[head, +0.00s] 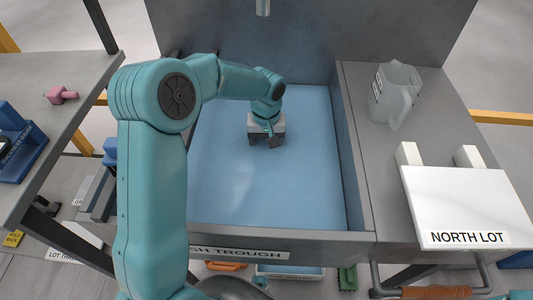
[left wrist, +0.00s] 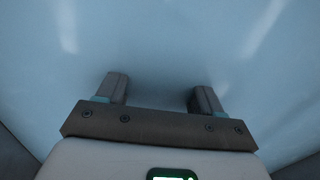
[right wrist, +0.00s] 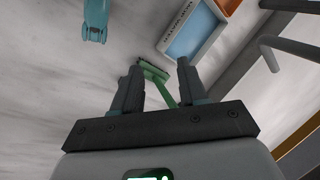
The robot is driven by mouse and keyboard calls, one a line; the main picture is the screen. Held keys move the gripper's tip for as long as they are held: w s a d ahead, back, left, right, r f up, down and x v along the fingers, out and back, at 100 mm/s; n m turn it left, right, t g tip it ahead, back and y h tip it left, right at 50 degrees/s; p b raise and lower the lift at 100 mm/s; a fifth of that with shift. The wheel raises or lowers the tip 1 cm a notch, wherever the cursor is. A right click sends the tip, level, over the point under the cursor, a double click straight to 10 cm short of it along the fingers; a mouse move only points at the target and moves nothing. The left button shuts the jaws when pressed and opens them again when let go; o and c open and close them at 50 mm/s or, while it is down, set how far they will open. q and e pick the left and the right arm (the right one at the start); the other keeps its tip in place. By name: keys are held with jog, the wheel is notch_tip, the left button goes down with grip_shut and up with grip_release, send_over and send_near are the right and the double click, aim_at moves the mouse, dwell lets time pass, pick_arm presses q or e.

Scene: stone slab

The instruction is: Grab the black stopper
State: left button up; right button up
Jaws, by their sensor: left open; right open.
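I make out no black stopper in any of the three views. My left gripper (head: 266,140) is inside the blue-floored trough (head: 285,205), above its floor toward the back. It is open and empty, and in the left wrist view (left wrist: 160,88) only pale blue surface shows beyond its fingers. My right gripper (right wrist: 160,70) shows only in its own wrist view. It is open, pointing at the grey floor, with a green tool (right wrist: 160,80) lying beyond its fingers. My left arm hides part of the trough's left side.
A grey pitcher (head: 393,95) and a white board marked NORTH LOT (head: 460,200) are on the right counter. A pink dumbbell-shaped item (head: 62,95) and a blue object (head: 18,140) sit on the left table. A blue tray (right wrist: 190,30) lies below. A spout (head: 263,7) hangs above.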

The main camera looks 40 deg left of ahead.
aim_at(267, 147)
pick_arm(q)
jog(key=shift+w, duration=0.1)
jog(key=c, duration=1.2)
jog(key=shift+o, duration=0.2)
jog(key=shift+r, duration=0.55)
notch_tip(267, 147, up, 3)
jog(key=shift+f+p, duration=0.1)
jog(key=shift+p, duration=0.3)
jog(key=s+d, duration=0.2)
jog(key=s, duration=0.3)
jog(key=s+d+b, duration=0.1)
jog(key=s+d, duration=0.2)
jog(key=s, duration=0.2)
jog(key=s+d, duration=0.3)
jog(key=s, duration=0.3)
jog(key=shift+f+b, duration=0.2)
jog(key=shift+b, duration=0.1)
